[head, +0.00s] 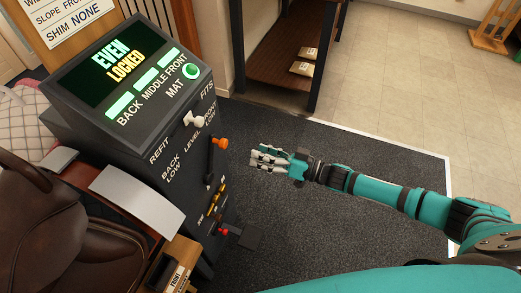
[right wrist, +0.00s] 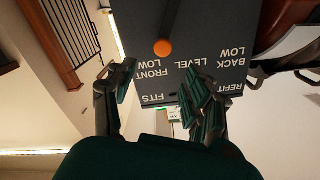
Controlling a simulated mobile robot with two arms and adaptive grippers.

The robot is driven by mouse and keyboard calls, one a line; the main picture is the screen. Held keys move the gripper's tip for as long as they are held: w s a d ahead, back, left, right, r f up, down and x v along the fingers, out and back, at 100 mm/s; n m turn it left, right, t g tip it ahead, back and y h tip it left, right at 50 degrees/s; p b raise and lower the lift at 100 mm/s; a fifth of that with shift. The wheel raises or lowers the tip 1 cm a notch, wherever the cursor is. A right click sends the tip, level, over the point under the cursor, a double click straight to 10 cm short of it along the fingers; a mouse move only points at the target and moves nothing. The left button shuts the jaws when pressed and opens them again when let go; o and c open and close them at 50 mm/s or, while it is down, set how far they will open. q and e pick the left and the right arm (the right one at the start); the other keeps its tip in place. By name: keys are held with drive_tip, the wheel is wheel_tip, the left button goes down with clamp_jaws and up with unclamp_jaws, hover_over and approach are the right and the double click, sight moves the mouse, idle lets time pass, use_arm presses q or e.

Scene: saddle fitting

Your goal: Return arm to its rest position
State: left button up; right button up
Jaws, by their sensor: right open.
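My right gripper (head: 268,158) is open and empty in the head view, over the dark mat (head: 330,155) to the right of the black console (head: 165,140). The gripper stands apart from the orange-knobbed lever (head: 220,143) on the console's side. In the right wrist view the two fingers of my right gripper (right wrist: 160,95) are spread, with nothing between them. The orange knob (right wrist: 162,47) shows beyond the fingers there, near the printed words LEVEL and FRONT LOW. My left gripper is not in view.
The console screen (head: 122,62) reads EVEN LOCKED, with green bars for BACK, MIDDLE and FRONT. A brown saddle (head: 60,215) is at the left. A wooden shelf (head: 285,60) with small packets stands at the back.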

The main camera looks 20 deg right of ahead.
drive_tip(key=shift+f, duration=0.1)
drive_tip(key=s+d+f+m+h, duration=0.1)
drive_tip(key=d+f+h, duration=0.2)
drive_tip(key=f, duration=0.4)
drive_tip(key=d+f+m+t+h+p, duration=0.1)
drive_tip(key=d+f+h, duration=0.15)
drive_tip(key=f, duration=0.35)
drive_tip(key=s+d+f+m+h, duration=0.1)
drive_tip(key=d+f+h, duration=0.1)
drive_tip(key=f+h, duration=0.35)
drive_tip(key=s+d+f+g+h, duration=0.15)
drive_tip(key=s+d+f, duration=0.25)
drive_tip(key=s+f, duration=0.55)
drive_tip(key=s+f+g, duration=0.3)
drive_tip(key=s+f, duration=0.2)
drive_tip(key=s, duration=0.5)
drive_tip(key=s+f+g+h, duration=0.1)
drive_tip(key=s+f+g, duration=0.2)
drive_tip(key=s, duration=0.8)
drive_tip(key=s+a+f+g+h+p, duration=0.1)
drive_tip(key=s+f+g, duration=0.2)
drive_tip(key=s+f, duration=0.4)
drive_tip(key=s, duration=0.4)
drive_tip(key=shift+s, duration=0.15)
drive_tip(key=shift+a, duration=0.1)
